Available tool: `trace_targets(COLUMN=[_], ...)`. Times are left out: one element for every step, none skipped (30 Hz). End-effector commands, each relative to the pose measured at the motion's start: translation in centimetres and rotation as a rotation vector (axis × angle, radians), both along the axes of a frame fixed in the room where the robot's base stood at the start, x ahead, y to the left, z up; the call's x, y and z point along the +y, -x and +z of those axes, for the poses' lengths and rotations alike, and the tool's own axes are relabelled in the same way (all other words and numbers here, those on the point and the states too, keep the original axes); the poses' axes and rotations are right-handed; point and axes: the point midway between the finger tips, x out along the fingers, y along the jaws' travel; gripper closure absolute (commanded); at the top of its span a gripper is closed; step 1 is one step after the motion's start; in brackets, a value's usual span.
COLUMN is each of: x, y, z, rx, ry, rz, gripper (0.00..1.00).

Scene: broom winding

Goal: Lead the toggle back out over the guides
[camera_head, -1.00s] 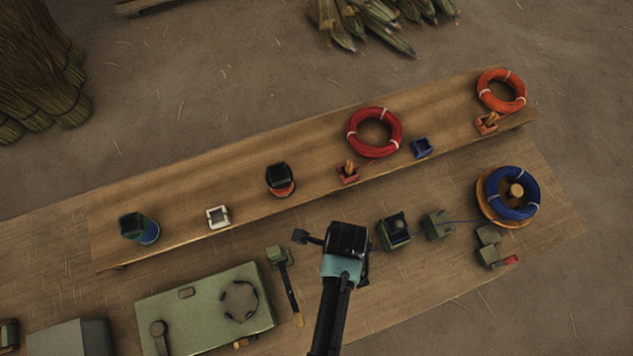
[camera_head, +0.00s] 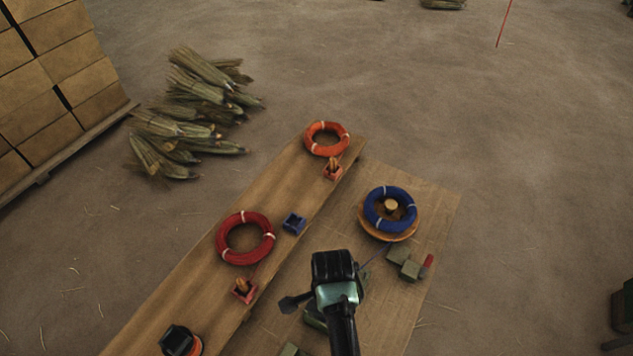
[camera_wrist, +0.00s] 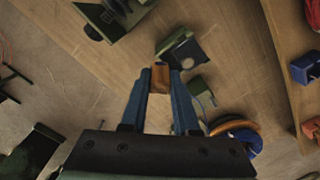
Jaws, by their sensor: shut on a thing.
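My gripper (camera_wrist: 160,95) is shut on a small brown wooden piece, which I take for the toggle (camera_wrist: 160,77); the fingers hide part of it. In the head view my gripper (camera_head: 333,270) is over the lower board, and the piece it holds is hidden. Green guide blocks stand on the board: one (camera_wrist: 181,48) just past the fingertips, another (camera_wrist: 198,87) to the right. In the head view a green block (camera_head: 403,258) is right of my gripper and one (camera_head: 314,319) is partly hidden below it. A blue cord (camera_head: 372,256) runs from the blue coil (camera_head: 388,205) toward my gripper.
The blue coil sits on a round wooden plate (camera_head: 373,226) around a peg. A red-ended part (camera_head: 428,262) is by the green block. The raised plank (camera_head: 200,300) on the left bears a red coil (camera_head: 245,238), an orange coil (camera_head: 327,139) and a blue box (camera_head: 294,222).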

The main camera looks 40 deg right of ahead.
Motion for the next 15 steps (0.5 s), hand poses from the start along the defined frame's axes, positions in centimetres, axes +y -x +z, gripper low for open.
trace_targets(x=[-1.0, -1.4, -2.0, -2.4, -2.9, -3.5, -4.0, -4.4, -5.0, -5.5, -5.9, -6.5, -6.9, -7.4, -8.0], y=[-0.4, -0.5, -0.8, -0.9, -1.1, -1.3, -1.5, -1.6, -1.9, -2.0, -2.2, -2.4, -2.6, -2.7, -3.0], z=[-0.3, -0.3, -0.3, -0.3, -0.3, -0.4, -0.3, -0.4, -0.3, -0.3, -0.4, -0.4, -0.4, -0.4, -0.4], rx=[-0.003, -0.002, -0.002, -0.002, -0.002, -0.002, -0.002, -0.001, -0.002, -0.002, -0.002, -0.002, -0.002, -0.002, -0.003], ry=[0.001, 0.001, 0.001, 0.001, 0.001, 0.001, 0.002, 0.002, 0.002, 0.001, 0.001, 0.001, 0.001, 0.001, 0.001], rz=[-0.005, -0.004, -0.004, -0.004, -0.004, -0.004, -0.004, -0.004, -0.003, -0.004, -0.005, -0.004, -0.004, -0.004, -0.003], gripper=[1.00, 1.00, 1.00, 1.00, 1.00, 1.00, 1.00, 1.00, 1.00, 1.00, 1.00, 1.00, 1.00, 1.00, 1.00])
